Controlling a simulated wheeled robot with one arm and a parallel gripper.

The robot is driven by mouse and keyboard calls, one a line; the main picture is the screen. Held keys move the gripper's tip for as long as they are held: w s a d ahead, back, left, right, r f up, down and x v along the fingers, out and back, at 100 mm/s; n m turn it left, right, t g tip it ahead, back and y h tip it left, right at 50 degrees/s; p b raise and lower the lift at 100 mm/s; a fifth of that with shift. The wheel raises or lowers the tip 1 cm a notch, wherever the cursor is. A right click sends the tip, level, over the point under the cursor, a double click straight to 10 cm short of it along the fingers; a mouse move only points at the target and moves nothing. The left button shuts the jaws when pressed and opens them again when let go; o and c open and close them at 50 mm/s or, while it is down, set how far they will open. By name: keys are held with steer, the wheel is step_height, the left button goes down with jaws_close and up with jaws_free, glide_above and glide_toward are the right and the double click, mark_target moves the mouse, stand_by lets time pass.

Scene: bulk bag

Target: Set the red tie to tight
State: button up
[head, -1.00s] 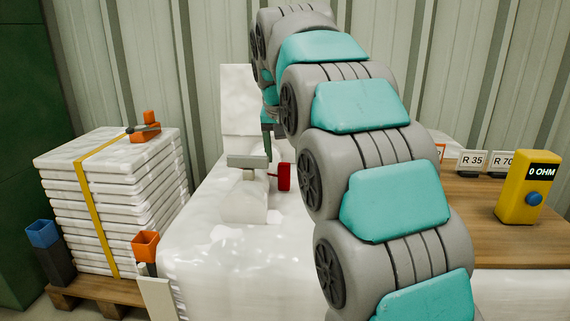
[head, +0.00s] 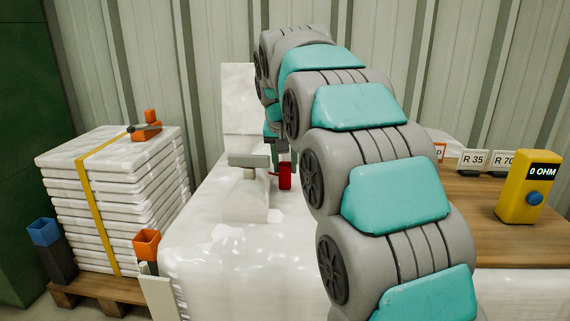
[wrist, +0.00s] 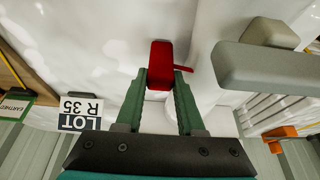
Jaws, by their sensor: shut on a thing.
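The red tie (head: 285,177) is a small red block with a thin red strand at its side, on the white bulk bag (head: 205,249). In the wrist view the red tie (wrist: 160,66) sits between the green fingertips of my gripper (wrist: 160,82), which is shut on it. The strand runs from it toward a grey bar-shaped piece (wrist: 275,72) beside it. In the head view my gripper is partly hidden behind my arm, just behind the red tie.
The grey T-shaped piece (head: 249,162) stands close to the left of the tie. A strapped stack of white sacks (head: 100,200) is at the left. A wooden table (head: 475,220) at the right holds a yellow meter (head: 518,193) reading 0 OHM. A LOT R 35 label (wrist: 80,113) shows in the wrist view.

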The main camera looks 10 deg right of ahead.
jaws_close()
steer(key=shift+d, duration=0.1)
stand_by(0.8)
